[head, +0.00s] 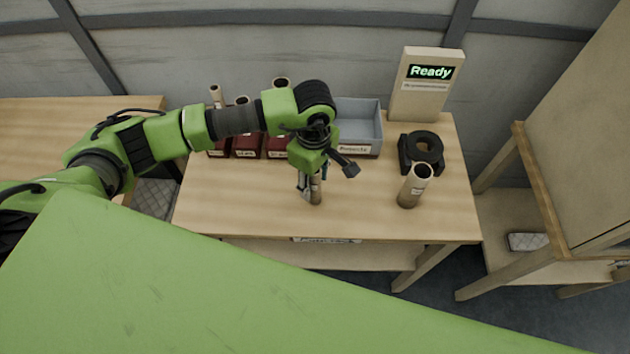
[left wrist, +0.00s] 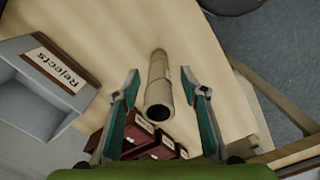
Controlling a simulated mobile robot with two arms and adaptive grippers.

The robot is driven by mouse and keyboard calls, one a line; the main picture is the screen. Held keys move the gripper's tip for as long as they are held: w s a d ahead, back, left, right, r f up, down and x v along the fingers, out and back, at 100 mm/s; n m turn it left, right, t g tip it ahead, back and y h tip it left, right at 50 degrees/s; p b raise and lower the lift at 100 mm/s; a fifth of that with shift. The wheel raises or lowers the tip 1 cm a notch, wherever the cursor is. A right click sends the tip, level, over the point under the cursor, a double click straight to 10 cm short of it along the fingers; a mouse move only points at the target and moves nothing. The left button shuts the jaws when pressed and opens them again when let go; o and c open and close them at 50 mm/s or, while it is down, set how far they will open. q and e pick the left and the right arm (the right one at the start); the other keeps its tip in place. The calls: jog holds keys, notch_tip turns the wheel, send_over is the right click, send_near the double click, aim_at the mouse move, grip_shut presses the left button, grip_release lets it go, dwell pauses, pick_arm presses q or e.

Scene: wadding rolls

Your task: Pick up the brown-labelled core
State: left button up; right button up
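My left gripper (head: 312,192) is above the front middle of the table, pointing down. A tan cardboard core (head: 317,188) stands upright there, partly hidden by the gripper. In the left wrist view the core (left wrist: 159,88) lies between the two fingers of my left gripper (left wrist: 160,82), with a gap on each side. The fingers are open. The core has a band round its middle, but I cannot make out a brown label. Another core (head: 412,187) stands at the right front of the table. My right gripper is in neither view.
Dark red holders (head: 247,146) with several cores stand at the back left, partly behind my arm. A grey-blue Rejects bin (head: 362,110) is at the back middle. A black ring-shaped device (head: 421,150) and a "Ready" display (head: 428,80) are on the right. The table's (head: 245,205) front left is clear.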

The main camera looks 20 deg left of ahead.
pick_arm(q)
jog(key=shift+f, duration=1.35)
jog(key=shift+d, duration=0.1)
jog(key=c, duration=1.1)
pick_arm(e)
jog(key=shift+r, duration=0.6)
pick_arm(q)
jog(key=shift+r, duration=0.15)
